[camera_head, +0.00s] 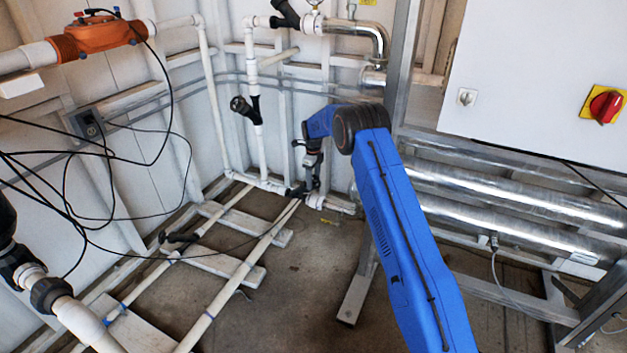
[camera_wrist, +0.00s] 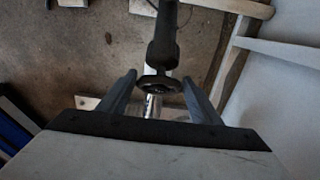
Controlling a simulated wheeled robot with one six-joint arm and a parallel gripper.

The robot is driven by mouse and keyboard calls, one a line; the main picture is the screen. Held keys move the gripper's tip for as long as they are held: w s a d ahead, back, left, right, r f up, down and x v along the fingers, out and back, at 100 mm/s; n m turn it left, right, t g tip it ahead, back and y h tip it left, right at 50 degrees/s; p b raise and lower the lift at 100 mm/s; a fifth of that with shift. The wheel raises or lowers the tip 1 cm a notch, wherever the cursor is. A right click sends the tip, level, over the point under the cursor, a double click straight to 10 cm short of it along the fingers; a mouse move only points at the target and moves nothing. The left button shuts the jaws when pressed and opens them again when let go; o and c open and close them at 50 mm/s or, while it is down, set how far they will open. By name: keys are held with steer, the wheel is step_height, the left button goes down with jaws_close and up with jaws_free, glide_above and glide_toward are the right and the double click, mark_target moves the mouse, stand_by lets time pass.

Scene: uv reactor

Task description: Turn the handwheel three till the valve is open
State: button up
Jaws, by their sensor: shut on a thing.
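A dark round handwheel (camera_wrist: 162,85) sits between my fingers in the wrist view, with a dark valve body (camera_wrist: 163,45) reaching up beyond it. My gripper (camera_wrist: 163,92) is shut on the handwheel, one grey finger on each side of it. In the head view my gripper (camera_head: 308,184) points down at the low white pipework in the middle, at the end of my blue arm. A dark valve part (camera_head: 297,191) shows just beside the fingertips there. The wheel itself is too small and covered to make out in the head view. How far the valve is open cannot be seen.
White floor pipes (camera_head: 240,270) run along the left on wooden boards. Black cables (camera_head: 100,190) hang at the left wall. A black-handled valve (camera_head: 243,107) stands on a pipe behind. Large silver pipes (camera_head: 520,207) and a white cabinet (camera_head: 535,70) fill the right. Bare floor (camera_head: 290,300) lies between.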

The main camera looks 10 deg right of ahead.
steer(key=n+t, duration=0.1)
steer(key=n+t+h, duration=0.1)
steer(key=n+t, duration=0.1)
steer(key=shift+s+a+n+h, duration=0.2)
steer(key=shift+s+n+h, duration=0.1)
steer(key=shift+s, duration=0.1)
steer(key=shift+s+f+n+t, duration=0.15)
steer(key=shift+n+t, duration=0.85)
steer(key=shift+n, duration=0.1)
steer(key=shift+s+n+t, duration=0.1)
steer(key=shift+n+t, duration=1.1)
steer(key=o, duration=0.7)
steer(key=v, duration=1.7)
steer(key=shift+a, duration=0.25)
steer(key=shift+s, duration=0.1)
